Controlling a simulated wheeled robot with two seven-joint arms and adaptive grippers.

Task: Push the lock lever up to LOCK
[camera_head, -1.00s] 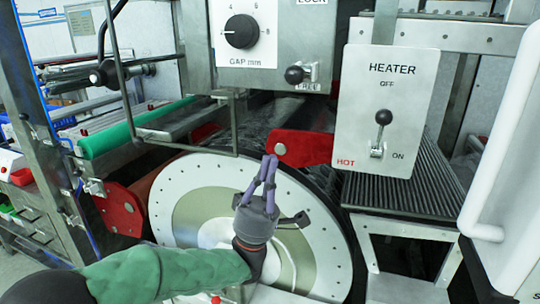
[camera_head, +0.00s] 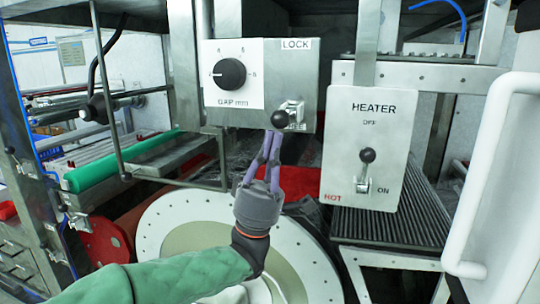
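The lock lever is a short lever with a black ball knob (camera_head: 280,119) on a grey metal box (camera_head: 300,75). It points down toward the FREE label (camera_head: 297,127), which is partly hidden by the knob and gripper. The LOCK label (camera_head: 296,44) is above, at the top of the box. My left gripper (camera_head: 274,137) comes up from below with its fingertips together and nothing between them. The tips are just under the knob; I cannot tell whether they touch it. My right gripper is out of view.
A gap dial (camera_head: 230,74) sits left of the lever. The HEATER panel (camera_head: 370,148) with its own lever (camera_head: 366,170) is to the right. A white drum face (camera_head: 190,217) lies below, and a metal bar frame (camera_head: 113,110) stands at left. A white handle (camera_head: 476,185) is at far right.

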